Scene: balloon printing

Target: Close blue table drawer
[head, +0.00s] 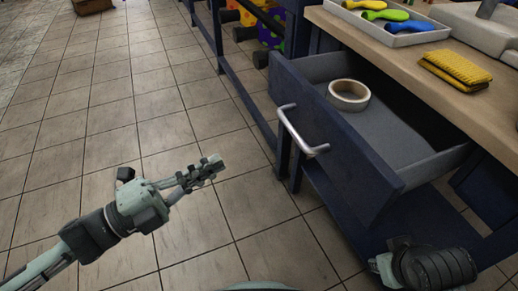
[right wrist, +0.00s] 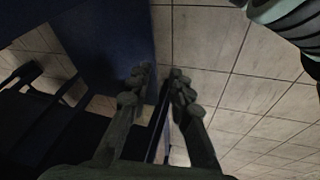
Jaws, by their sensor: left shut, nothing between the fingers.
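The blue table drawer (head: 345,160) is pulled out from under the tabletop, with its grey inside showing. A silver bar handle (head: 300,135) is on its front. A roll of tape (head: 348,95) lies inside it near the front left. My left gripper (head: 208,170) is shut and empty, left of the handle and apart from it, over the floor. My right arm shows at the lower right of the head view, below the drawer; its fingertips are hidden there. In the right wrist view my right gripper (right wrist: 161,78) has a narrow gap between its fingertips, with a dark blue surface beside it.
The wooden tabletop (head: 405,70) holds a white tray (head: 398,38) with colored balloons and a yellow folded cloth (head: 455,69). Blue table legs and rails stand beside the drawer.

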